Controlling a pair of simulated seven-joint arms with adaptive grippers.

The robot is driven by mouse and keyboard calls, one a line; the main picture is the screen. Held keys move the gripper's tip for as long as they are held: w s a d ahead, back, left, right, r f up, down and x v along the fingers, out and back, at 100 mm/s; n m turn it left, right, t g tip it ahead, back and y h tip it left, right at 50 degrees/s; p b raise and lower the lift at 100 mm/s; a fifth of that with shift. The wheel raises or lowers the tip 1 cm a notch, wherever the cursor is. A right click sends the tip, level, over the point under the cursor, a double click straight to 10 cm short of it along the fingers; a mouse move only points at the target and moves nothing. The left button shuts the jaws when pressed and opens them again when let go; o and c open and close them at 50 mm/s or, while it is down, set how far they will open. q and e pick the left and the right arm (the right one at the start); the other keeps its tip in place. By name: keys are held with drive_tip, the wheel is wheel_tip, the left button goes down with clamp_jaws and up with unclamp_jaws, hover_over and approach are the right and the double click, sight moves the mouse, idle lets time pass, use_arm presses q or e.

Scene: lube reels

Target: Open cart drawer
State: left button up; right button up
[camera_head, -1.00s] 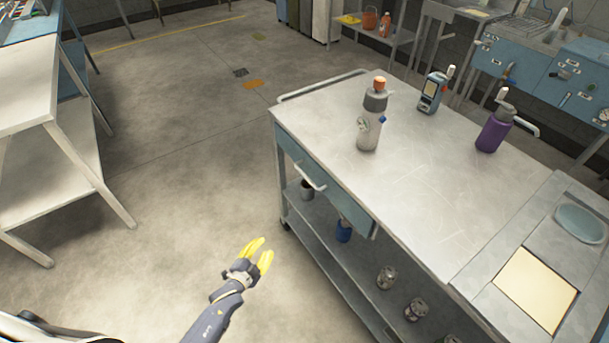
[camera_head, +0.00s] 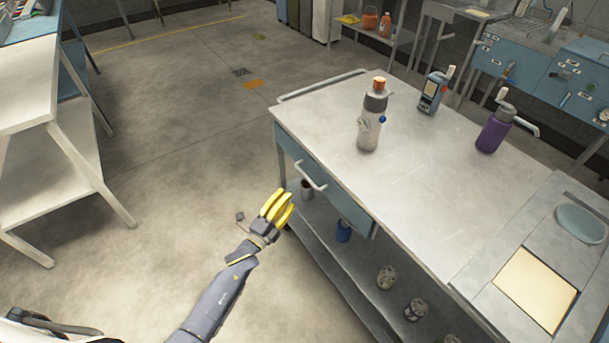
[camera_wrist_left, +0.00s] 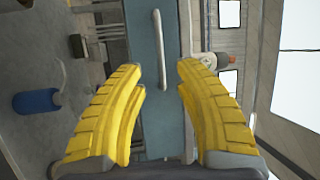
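The cart (camera_head: 440,190) has a blue drawer (camera_head: 345,203) on its left side, just under the metal top. The drawer front looks flush with the cart. Its pale bar handle (camera_head: 311,177) shows in the head view. My left gripper (camera_head: 284,204) is just left of and below the handle, apart from it. In the left wrist view, the yellow fingers (camera_wrist_left: 160,85) are open and empty, with the handle (camera_wrist_left: 161,50) upright between and beyond them. The blue drawer front (camera_wrist_left: 146,75) lies behind the handle. My right gripper is not in view.
Cans and a blue container (camera_head: 343,231) sit on the lower shelf. Floor left of the cart is clear.

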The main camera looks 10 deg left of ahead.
sight(304, 174)
use_arm(q)
drive_tip(key=x, duration=1.1)
drive_tip(key=shift+w, duration=0.15)
clamp_jaws()
